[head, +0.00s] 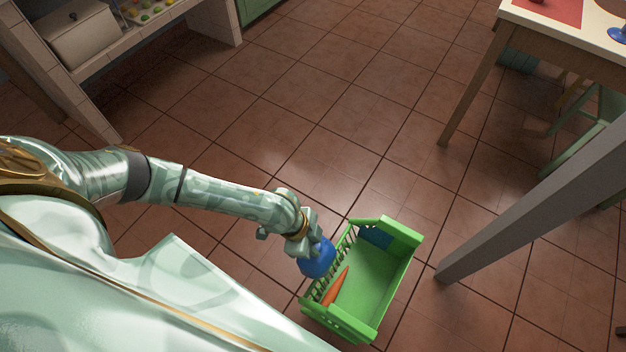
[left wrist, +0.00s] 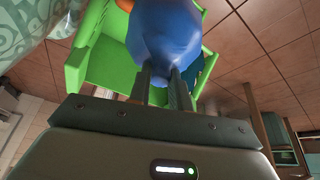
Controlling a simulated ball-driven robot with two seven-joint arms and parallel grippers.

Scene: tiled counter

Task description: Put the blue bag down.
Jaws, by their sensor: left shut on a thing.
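The blue bag (head: 317,258) hangs from my left gripper (head: 308,240) at the left side of a green crate. My left gripper is shut on the bag; the bag fills the upper middle of the left wrist view (left wrist: 165,35) between the two dark fingers (left wrist: 165,85). The green crate (head: 385,285) stands on the floor, with slatted sides, and shows behind the bag in the left wrist view (left wrist: 105,62). The bag overlaps the crate's left rim in the head view; I cannot tell whether they touch. My right gripper is not in view.
An orange carrot (head: 336,287) lies in the crate along its left side. A blue thing (head: 376,236) is at its far end. A table (head: 560,42) stands at the upper right, and a grey post (head: 540,210) crosses the right. The tiled floor (head: 330,110) beyond the crate is clear.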

